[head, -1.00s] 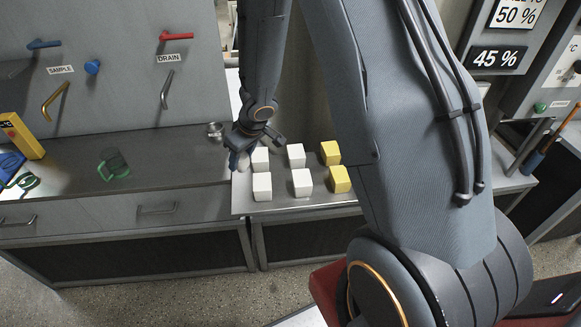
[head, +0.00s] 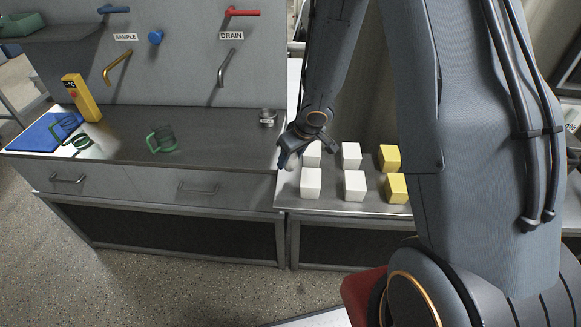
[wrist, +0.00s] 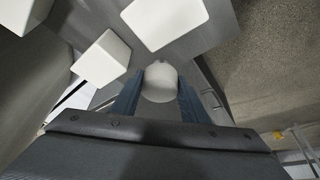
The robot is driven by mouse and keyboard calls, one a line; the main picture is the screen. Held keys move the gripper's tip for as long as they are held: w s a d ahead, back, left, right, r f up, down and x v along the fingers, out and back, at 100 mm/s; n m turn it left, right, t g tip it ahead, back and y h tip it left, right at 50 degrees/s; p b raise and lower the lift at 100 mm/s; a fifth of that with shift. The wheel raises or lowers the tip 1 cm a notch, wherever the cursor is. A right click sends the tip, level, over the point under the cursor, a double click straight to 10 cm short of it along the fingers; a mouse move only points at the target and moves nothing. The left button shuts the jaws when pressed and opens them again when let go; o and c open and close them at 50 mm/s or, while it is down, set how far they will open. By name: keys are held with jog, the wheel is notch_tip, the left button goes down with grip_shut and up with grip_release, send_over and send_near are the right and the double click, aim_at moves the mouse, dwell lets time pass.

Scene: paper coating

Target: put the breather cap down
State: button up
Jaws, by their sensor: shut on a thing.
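The breather cap (wrist: 160,80) is a small whitish rounded piece between the two blue fingers of my gripper (wrist: 158,95) in the wrist view. My gripper is shut on it. In the head view my gripper (head: 287,158) hangs at the left end of the metal bench with the white blocks, just left of the nearest block. The cap (head: 291,162) is only a small pale patch there, partly hidden by the fingers. I cannot tell whether it touches the bench top.
Several white blocks (head: 311,183) and yellow blocks (head: 396,188) stand right of my gripper. A small metal cup (head: 268,117) stands behind it on the left counter (head: 220,150).

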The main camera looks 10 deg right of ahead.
aim_at(290, 165)
jog(key=shift+f+b, duration=0.65)
jog(key=shift+f, duration=0.8)
jog(key=shift+f, duration=0.2)
jog(key=o, duration=1.1)
jog(key=shift+c, duration=0.2)
jog(key=shift+r, duration=0.1)
